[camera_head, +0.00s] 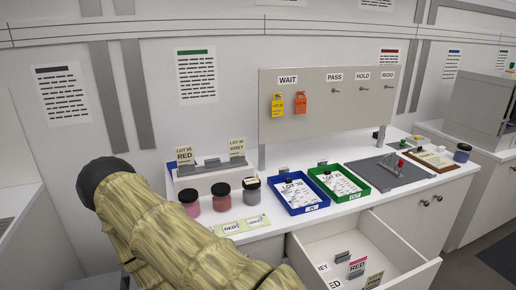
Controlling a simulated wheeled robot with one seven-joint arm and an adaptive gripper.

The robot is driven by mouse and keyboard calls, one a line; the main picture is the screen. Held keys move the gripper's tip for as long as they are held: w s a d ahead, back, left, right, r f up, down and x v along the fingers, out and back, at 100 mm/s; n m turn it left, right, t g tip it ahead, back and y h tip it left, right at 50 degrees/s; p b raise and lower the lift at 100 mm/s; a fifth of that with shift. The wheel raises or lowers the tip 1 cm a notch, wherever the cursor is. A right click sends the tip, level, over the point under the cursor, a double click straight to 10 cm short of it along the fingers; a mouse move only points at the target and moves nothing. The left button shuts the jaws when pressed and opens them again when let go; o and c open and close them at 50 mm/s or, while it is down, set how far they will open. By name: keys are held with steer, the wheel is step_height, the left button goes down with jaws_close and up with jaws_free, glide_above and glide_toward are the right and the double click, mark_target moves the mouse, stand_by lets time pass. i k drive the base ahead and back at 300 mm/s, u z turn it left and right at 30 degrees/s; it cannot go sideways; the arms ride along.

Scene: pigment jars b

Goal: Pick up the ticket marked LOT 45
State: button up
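A cream ticket (237,149) stands upright on the right of the white stepped stand; it reads GREY, and its lot line looks like LOT 4 with an unclear last digit. A similar ticket (184,157) on the left of the stand reads LOT 25 RED. Another ticket (374,279) stands in the open drawer, partly cut off by the picture edge, its lot number too small to read. My sleeved arm crosses the lower left, with a dark rounded joint at its upper end. My gripper is not in view.
Several pigment jars (221,196) stand before the stand (205,178). A blue tray (318,204) and a green tray (365,193) hold papers. A board (330,110) carries yellow and orange tags under WAIT. The open drawer (400,262) juts out below the counter.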

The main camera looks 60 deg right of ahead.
mark_target(236, 146)
steer(key=z, duration=0.7)
steer(key=i, duration=0.7)
steer(key=z, duration=0.8)
